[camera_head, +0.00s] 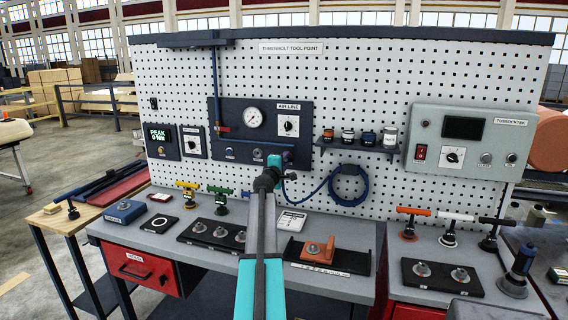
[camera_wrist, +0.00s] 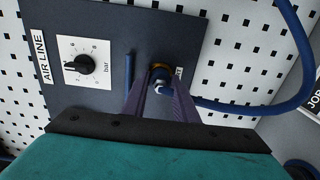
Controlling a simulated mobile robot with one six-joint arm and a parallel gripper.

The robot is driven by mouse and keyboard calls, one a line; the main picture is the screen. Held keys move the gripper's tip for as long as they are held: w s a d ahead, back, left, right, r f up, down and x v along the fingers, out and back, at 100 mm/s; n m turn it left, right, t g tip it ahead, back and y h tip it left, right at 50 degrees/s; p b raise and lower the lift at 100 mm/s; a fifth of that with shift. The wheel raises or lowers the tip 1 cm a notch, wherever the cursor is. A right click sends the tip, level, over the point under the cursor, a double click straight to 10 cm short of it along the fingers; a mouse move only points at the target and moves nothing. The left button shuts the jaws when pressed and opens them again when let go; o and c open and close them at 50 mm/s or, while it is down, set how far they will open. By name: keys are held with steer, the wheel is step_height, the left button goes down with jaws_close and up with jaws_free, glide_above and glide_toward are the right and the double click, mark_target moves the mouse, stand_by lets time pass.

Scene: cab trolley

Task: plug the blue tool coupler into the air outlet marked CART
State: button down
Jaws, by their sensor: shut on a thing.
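My gripper (camera_wrist: 160,88) is shut on the blue tool coupler (camera_wrist: 163,90), with a dark finger on each side of it. The coupler is in line with a brass-ringed outlet (camera_wrist: 160,69) on the dark air-line panel (camera_wrist: 115,20). Its front end overlaps the outlet in the wrist view; I cannot tell whether it is seated. A white label beside this outlet is mostly hidden, so I cannot read it in full. In the head view my gripper (camera_head: 284,158) is at the panel's lower right, and my arm and fingers hide the coupler.
A blue hose (camera_head: 318,193) runs right from the coupler to a coil (camera_head: 349,185) on the pegboard. A gauge (camera_head: 253,117) and a bar dial (camera_head: 288,126) sit above. A shelf of small jars (camera_head: 358,142) is at right. The bench below holds tools and trays.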

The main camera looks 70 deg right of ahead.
steer(key=shift+d, duration=0.1)
steer(key=c, duration=1.3)
jaws_free()
steer(key=shift+c, duration=0.2)
steer(key=a+b, duration=0.3)
steer(key=a, duration=1.1)
steer(key=shift+s, duration=0.35)
steer(key=shift+d, duration=0.1)
steer(key=o, duration=1.2)
